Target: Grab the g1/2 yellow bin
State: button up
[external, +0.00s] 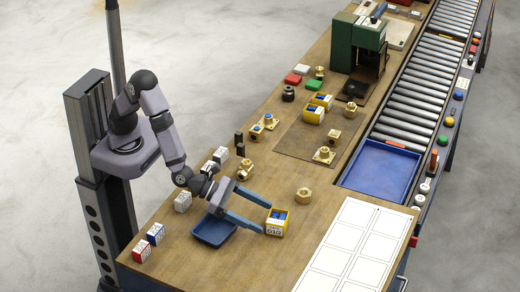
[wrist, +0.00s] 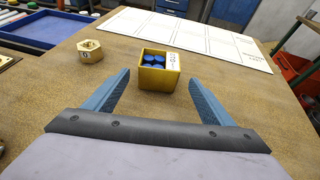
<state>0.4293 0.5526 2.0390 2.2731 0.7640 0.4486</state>
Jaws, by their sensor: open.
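The yellow bin (external: 276,223) stands upright on the workbench near its front right part, with a white printed label and several blue round pieces inside. In the wrist view the bin (wrist: 157,77) is straight ahead, just beyond the fingertips. My gripper (external: 253,212) has two blue fingers spread wide. In the wrist view the gripper (wrist: 158,80) is open and empty, with one finger on each side of the bin's line. The bin seems apart from both fingers. The label's text is too small to read surely.
A brass hex nut (external: 304,195) stands behind the bin, to its right; it also shows in the wrist view (wrist: 91,51). A blue tray (external: 214,230) lies below my arm. A white grid sheet (external: 350,247) covers the right end. Another yellow bin (external: 313,115) stands farther back.

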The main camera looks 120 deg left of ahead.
aim_at(275, 223)
jog(key=shift+p+x, duration=1.15)
jog(key=shift+x, duration=2)
jog(key=shift+s+a, duration=0.1)
jog(key=shift+a, duration=0.05)
jog(key=c, duration=1.2)
